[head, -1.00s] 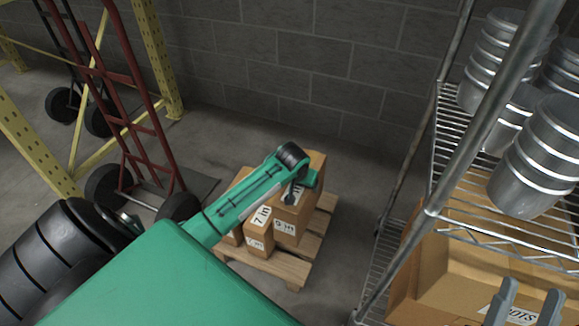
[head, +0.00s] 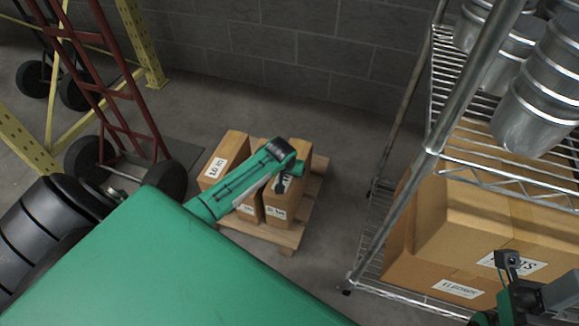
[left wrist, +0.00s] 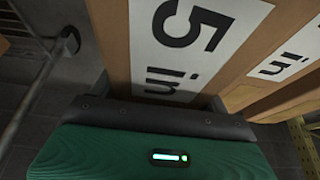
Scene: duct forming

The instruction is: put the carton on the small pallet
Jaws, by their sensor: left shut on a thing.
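The small wooden pallet (head: 262,237) lies on the floor in the middle of the head view, with several brown cartons standing upright on it. My left gripper (head: 284,186) is over the right-hand carton (head: 278,212), partly hidden by my own wrist. In the left wrist view a carton with a large "5 in" label (left wrist: 185,45) fills the space before the palm. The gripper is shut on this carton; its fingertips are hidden. Whether the carton's base rests on the pallet cannot be seen. My right gripper (head: 520,300) is at the bottom right corner; its fingers do not show clearly.
A carton labelled with a two-digit size (head: 226,160) stands at the pallet's left. A red hand truck (head: 118,125) is left of the pallet. A wire shelf (head: 425,165) with metal cans and large boxes (head: 490,225) stands at the right. Bare floor lies behind the pallet.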

